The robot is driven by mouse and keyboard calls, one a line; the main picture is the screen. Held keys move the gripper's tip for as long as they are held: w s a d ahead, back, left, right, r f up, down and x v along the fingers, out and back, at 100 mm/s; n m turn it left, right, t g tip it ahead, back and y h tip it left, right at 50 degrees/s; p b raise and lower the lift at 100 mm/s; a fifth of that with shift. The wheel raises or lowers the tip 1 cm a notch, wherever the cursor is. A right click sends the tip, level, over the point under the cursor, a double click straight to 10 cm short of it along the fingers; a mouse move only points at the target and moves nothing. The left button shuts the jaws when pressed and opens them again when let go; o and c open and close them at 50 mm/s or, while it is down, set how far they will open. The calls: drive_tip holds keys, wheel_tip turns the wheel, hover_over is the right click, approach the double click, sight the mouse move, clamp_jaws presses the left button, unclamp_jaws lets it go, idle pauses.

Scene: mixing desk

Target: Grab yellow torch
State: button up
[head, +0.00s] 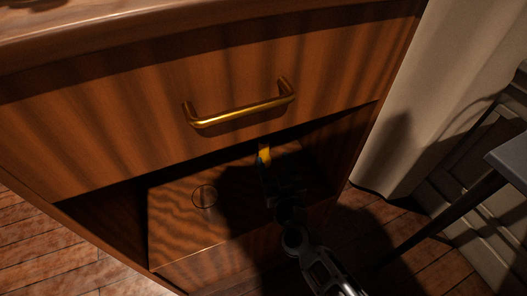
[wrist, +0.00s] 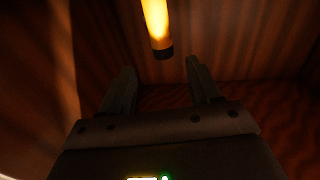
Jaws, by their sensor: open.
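The yellow torch (head: 264,154) stands out as a small yellow patch inside the open shelf of the wooden desk in the head view. My arm and gripper hide most of it there. In the wrist view the torch (wrist: 157,22) shows as a bright yellow cylinder with a black end, cut off by the top edge. My gripper (wrist: 158,75) is open, with one finger on each side and nothing between them. The torch's black end lies just beyond the fingertips, roughly centred between them. My gripper (head: 266,168) reaches into the shelf in the head view. I cannot tell whether it touches the torch.
The wooden drawer front (head: 130,115) with a brass handle (head: 243,112) overhangs the shelf opening. A thin dark ring (head: 204,196) lies on the shelf board (head: 172,225), left of my gripper. A dark table (head: 512,160) stands at the right. The shelf interior is dim.

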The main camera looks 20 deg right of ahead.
sight(265, 144)
drive_tip(key=w, duration=0.3)
drive_tip(key=w+b, duration=0.1)
drive_tip(key=w, duration=0.2)
drive_tip(key=w+d+b, duration=0.1)
drive_tip(key=w, duration=0.2)
drive_tip(key=shift+c, duration=0.2)
clamp_jaws()
idle(0.3)
